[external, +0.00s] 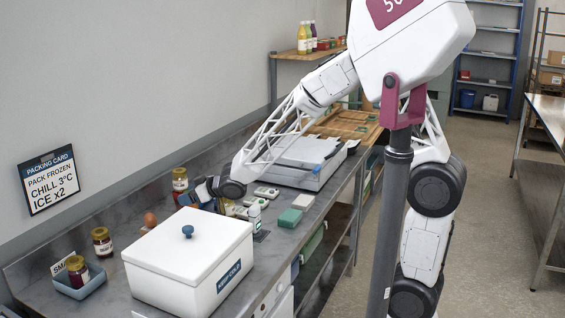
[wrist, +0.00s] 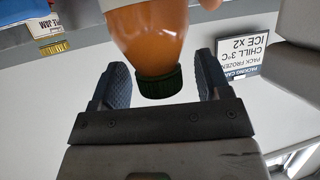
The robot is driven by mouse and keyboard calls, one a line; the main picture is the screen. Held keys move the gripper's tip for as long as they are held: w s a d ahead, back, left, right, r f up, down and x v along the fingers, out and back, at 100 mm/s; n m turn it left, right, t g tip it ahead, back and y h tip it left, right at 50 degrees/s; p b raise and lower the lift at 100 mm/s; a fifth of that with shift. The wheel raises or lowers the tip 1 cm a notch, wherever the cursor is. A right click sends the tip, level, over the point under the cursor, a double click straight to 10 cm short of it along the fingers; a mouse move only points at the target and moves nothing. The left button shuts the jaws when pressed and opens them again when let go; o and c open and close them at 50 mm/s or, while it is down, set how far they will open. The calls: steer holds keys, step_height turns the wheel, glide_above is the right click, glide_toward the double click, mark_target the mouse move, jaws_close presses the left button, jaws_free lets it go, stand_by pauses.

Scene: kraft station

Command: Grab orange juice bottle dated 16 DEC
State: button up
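In the wrist view a bottle of orange liquid with a dark green cap (wrist: 150,38) appears upside down, cap toward my gripper. No date on it is readable. My gripper (wrist: 163,85) is open, with one dark finger on each side of the cap and gaps visible beside it. In the external view my gripper (external: 207,193) is low over the back of the counter, behind the white cooler box. The orange bottle cannot be made out there, where my gripper and the things near it block the view.
A jar with a yellow lid (external: 180,179) stands close behind my gripper. A blue-grey tray (external: 88,284) holds a jar. A packing card (external: 49,181) hangs on the wall.

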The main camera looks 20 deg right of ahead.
jaws_close()
steer(key=shift+r, duration=0.1)
stand_by(0.3)
steer(key=shift+r, duration=0.8)
step_height(320, 180, up, 2)
steer(key=shift+d, duration=0.1)
steer(key=s+d+r, duration=0.1)
steer(key=s+d, duration=0.9)
steer(key=s, duration=0.1)
steer(key=shift+s+d, duration=0.3)
steer(key=shift+s, duration=0.1)
steer(key=shift+r, duration=0.1)
